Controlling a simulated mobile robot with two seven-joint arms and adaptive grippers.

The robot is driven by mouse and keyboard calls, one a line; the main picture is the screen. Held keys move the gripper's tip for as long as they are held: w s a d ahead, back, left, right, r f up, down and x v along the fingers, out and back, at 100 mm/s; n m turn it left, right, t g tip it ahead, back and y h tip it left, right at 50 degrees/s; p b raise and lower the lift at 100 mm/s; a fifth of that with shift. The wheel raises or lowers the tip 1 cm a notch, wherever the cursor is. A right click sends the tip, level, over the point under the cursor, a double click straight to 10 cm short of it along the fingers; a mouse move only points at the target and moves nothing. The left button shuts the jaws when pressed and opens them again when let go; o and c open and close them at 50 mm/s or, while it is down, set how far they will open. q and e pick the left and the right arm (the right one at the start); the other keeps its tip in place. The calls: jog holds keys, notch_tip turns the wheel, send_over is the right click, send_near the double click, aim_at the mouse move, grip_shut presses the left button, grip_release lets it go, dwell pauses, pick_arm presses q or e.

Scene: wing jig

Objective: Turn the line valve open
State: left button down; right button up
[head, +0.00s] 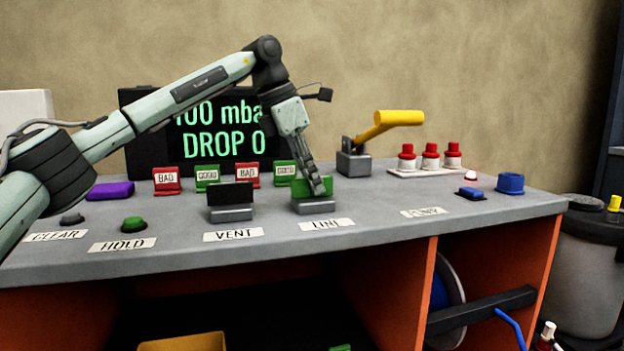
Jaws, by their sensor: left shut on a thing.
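The line valve (313,207) is a grey block with a green upright paddle, behind the LINE label (327,224) on the grey bench. My left gripper (321,188) comes down onto it from above and is shut on the green paddle. The fingers hide part of the paddle, so its exact angle is hard to tell. The vent valve (231,200), with a black paddle, stands to the left behind the VENT label (233,236). The display (218,146) at the back reads 100 mba, partly hidden by my arm, and DROP 0. My right gripper is not in view.
Red BAD and green GOOD tags stand behind the valves. A yellow-handled lever (390,122) is at the back right, beside red-capped fittings (430,156). A green button (134,223) and purple block (110,191) are at left. A blue cup (510,183) sits near the right edge.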

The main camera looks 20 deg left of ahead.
pick_arm(q)
jog(key=n, duration=0.2)
jog(key=n+t+y, duration=0.1)
jog(key=n, duration=0.2)
jog(key=shift+n+y, duration=0.3)
jog(key=n+y, duration=0.1)
jog(key=n, duration=0.2)
jog(key=n+y, duration=0.1)
jog(key=n, duration=0.2)
jog(key=shift+t, duration=0.4)
jog(key=n+y, duration=0.1)
jog(key=n, duration=0.1)
jog(key=shift+n, duration=0.4)
jog(key=shift+n+g+y+p, duration=0.3)
jog(key=shift+n+y, duration=0.4)
jog(key=shift+n, duration=0.8)
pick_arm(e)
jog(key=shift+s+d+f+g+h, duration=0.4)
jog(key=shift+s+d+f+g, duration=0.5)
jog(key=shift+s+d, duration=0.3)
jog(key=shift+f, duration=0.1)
pick_arm(q)
jog(key=c, duration=1.5)
grip_release()
jog(key=shift+c, duration=0.2)
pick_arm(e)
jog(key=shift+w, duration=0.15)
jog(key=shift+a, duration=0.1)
